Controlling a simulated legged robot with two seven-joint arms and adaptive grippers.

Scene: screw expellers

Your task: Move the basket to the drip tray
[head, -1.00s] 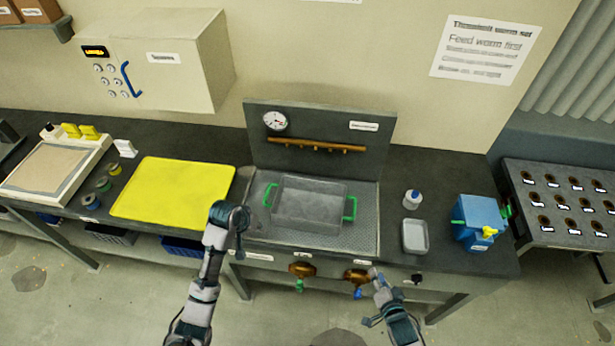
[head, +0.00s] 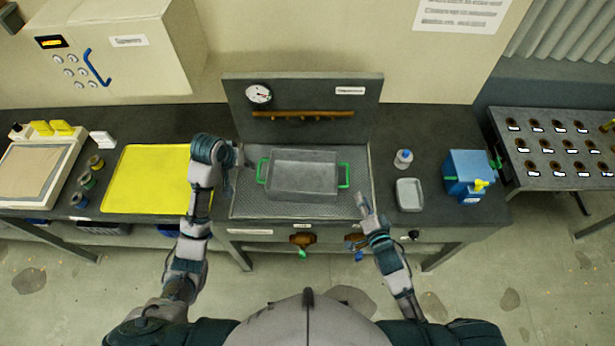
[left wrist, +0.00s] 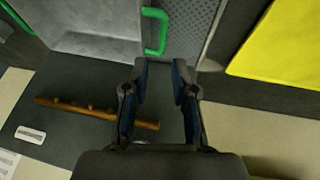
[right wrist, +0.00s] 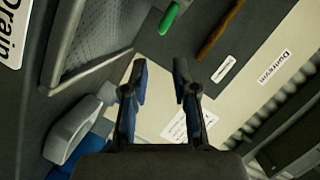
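The basket (head: 303,172) is a grey, see-through box with a green handle at each end. It sits upright in a metal well with a perforated floor (head: 355,210). A flat yellow tray (head: 145,180), with no readable label, lies left of the well and looks empty; I cannot tell if it is the drip tray. My left gripper (head: 244,160) is open and empty, just left of the left handle (head: 262,171); that handle lies ahead of its fingertips (left wrist: 160,70). My right gripper (head: 361,203) is open and empty, below the right handle (head: 344,175); the handle also shows in the right wrist view (right wrist: 169,17).
A gauge panel with a brown pipe (head: 303,115) stands behind the well. Spools and a framed pad (head: 38,170) are left of the yellow tray.

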